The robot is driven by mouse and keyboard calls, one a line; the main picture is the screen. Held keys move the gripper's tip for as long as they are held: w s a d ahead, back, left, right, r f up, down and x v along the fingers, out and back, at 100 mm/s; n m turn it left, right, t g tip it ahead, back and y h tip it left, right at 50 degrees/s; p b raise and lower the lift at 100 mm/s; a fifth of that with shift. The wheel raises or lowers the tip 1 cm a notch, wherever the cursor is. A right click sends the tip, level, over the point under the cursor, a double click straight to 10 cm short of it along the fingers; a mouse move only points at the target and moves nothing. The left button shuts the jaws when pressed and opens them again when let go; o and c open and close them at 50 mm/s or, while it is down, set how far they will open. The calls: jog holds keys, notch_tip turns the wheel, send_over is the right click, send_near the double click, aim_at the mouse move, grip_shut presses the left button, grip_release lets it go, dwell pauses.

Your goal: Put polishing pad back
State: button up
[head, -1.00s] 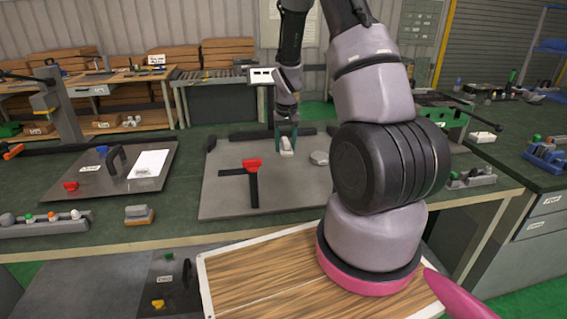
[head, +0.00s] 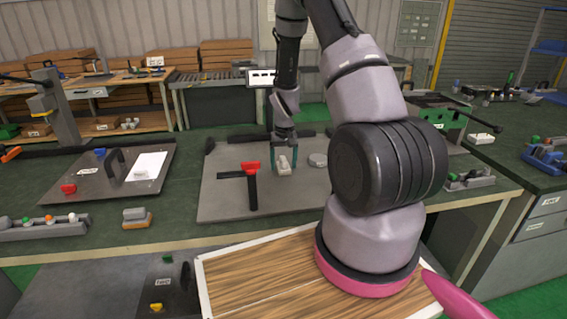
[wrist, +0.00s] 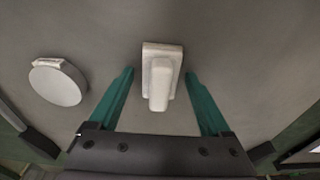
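A small pale block with a raised grip, which looks like the polishing pad (head: 284,168), rests on the grey board (head: 225,195) on the workbench. It also shows in the wrist view (wrist: 161,75), upright in the picture. My gripper (head: 282,154) is just above and behind it, with its teal fingers spread. In the wrist view my gripper (wrist: 159,76) is open, one finger on each side of the block, with a gap on both sides.
A round grey disc (head: 318,160) lies right of the block; it also shows in the wrist view (wrist: 58,82). A red-topped black square tool (head: 251,172) lies to the left. A grey-and-orange block (head: 137,217) and a rack of small parts (head: 45,226) stand further left. The board's front is clear.

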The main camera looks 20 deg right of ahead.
jog(key=shift+r, duration=0.1)
notch_tip(320, 180, up, 13)
jog(key=s, duration=0.1)
notch_tip(320, 180, up, 9)
jog(key=t, duration=0.1)
send_over(284, 161)
jog(key=s+a, duration=0.2)
jog(key=s+a+r+m+t+y, duration=0.1)
jog(key=s+a+r+t, duration=0.1)
jog(key=s+r, duration=0.8)
jog(key=s+a+r+m+t+y, duration=0.1)
jog(key=s+a+r, duration=0.3)
jog(key=s+r, duration=0.5)
jog(key=shift+s+a+r+t, duration=0.35)
jog(key=shift+s+t, duration=0.55)
jog(key=shift+s, duration=0.6)
jog(key=shift+d, duration=0.15)
